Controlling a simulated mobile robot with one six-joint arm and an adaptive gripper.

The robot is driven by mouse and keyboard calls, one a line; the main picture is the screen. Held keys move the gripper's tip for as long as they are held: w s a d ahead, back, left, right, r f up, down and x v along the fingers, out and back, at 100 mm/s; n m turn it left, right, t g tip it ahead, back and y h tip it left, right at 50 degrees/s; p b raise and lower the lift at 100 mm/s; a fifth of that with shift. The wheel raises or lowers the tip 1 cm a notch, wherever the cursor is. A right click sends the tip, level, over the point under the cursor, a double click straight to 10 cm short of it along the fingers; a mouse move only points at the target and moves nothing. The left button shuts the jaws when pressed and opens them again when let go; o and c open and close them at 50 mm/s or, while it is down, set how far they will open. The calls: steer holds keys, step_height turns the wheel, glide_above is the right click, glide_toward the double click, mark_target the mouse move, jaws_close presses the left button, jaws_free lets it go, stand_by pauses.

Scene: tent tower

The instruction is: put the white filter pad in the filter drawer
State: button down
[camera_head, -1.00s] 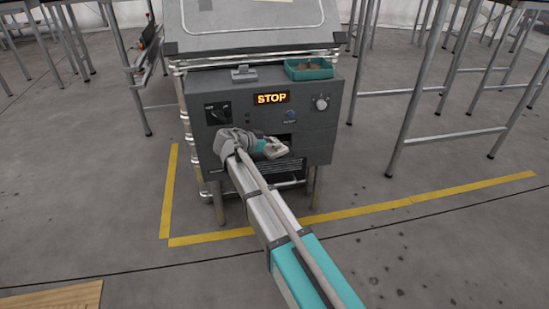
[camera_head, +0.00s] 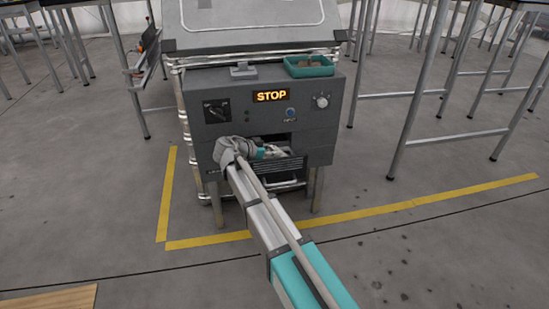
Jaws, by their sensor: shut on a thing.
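My gripper (camera_head: 276,153) is at the front of the grey cabinet (camera_head: 220,85), low and right of its middle. It points to the right, just in front of a dark opening (camera_head: 287,139). A slatted panel (camera_head: 284,166), seemingly the filter drawer's front, lies just below it. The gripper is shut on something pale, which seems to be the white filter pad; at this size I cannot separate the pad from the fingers. My wrist hides the left side of the opening, and I cannot tell whether the pad touches the drawer.
Metal-legged tables stand either side.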

steer(key=shift+w+f, duration=0.2)
steer(key=shift+f, duration=0.35)
steer(key=shift+f+b, duration=0.1)
steer(key=shift+b, duration=0.3)
steer(key=shift+c, duration=1.5)
jaws_free()
steer(key=shift+s+a+r+p, duration=0.15)
steer(key=shift+a+r+p, duration=0.05)
steer(key=shift+r+p, duration=0.15)
steer(key=p+v, duration=0.2)
steer(key=v, duration=0.4)
steer(key=shift+s+a+p, duration=0.3)
steer(key=shift+a, duration=0.1)
